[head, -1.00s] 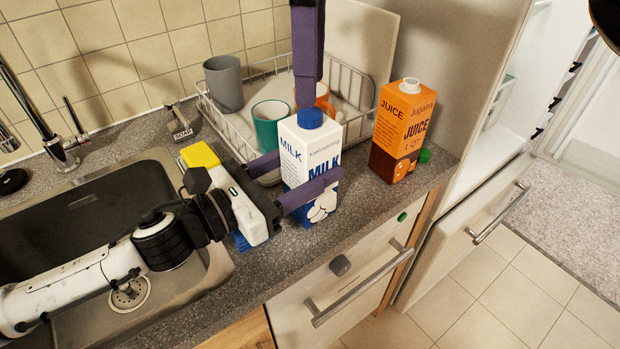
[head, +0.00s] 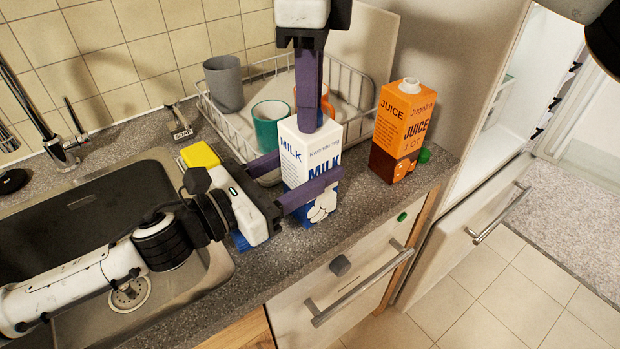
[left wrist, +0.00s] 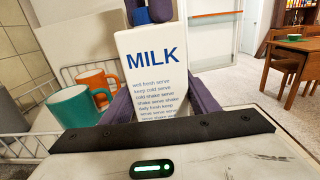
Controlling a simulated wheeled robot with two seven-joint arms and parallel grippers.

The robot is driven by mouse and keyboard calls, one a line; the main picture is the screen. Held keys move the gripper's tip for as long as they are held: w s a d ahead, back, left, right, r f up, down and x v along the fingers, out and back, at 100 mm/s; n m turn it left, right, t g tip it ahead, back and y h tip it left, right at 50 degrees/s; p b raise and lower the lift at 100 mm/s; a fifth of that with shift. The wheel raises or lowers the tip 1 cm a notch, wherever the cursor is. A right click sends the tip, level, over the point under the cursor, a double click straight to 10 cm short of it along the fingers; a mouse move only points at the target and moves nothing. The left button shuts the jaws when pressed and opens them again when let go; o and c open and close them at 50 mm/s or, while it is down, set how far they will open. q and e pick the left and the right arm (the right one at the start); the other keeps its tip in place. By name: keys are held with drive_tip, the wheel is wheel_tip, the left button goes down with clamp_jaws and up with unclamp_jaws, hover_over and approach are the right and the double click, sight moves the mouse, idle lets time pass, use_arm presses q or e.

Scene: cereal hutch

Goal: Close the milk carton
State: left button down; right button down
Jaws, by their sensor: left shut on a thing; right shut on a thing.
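The white and blue milk carton (head: 297,160) stands upright on the counter in the head view. My left gripper (head: 308,178) is shut on its sides from the left. In the left wrist view the carton (left wrist: 155,70) fills the middle, with purple fingers on both sides. My right gripper (head: 309,125) comes straight down from above, its fingers at the carton's top. It is shut on the blue cap (left wrist: 141,16), which shows between the fingers in the left wrist view. In the head view the fingers hide most of the cap. I cannot tell how tightly it sits.
An orange juice carton (head: 403,130) stands to the right, a small green thing (head: 424,156) beside it. Behind is a dish rack (head: 215,125) with a grey cup (head: 224,84) and a teal mug (head: 270,127). The sink (head: 60,215) is left; a drawer front (head: 345,285) is below.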

sight(292, 176)
drive_tip(key=c, duration=1.4)
unclamp_jaws()
drive_tip(key=shift+r, duration=0.1)
wheel_tip(292, 176, up, 12)
drive_tip(key=shift+f, duration=0.1)
use_arm(q)
drive_tip(key=c, duration=0.6)
unclamp_jaws()
drive_tip(key=b+v, duration=0.1)
drive_tip(key=v, duration=0.3)
drive_tip(key=b+v, duration=0.2)
drive_tip(key=v, duration=0.3)
drive_tip(key=shift+s+a+f, duration=0.1)
drive_tip(key=shift+a+f, duration=0.05)
drive_tip(key=shift+f, duration=0.05)
drive_tip(key=shift+s+a+r, duration=0.25)
drive_tip(key=shift+s+a, duration=0.1)
use_arm(e)
drive_tip(key=shift+f, duration=1.55)
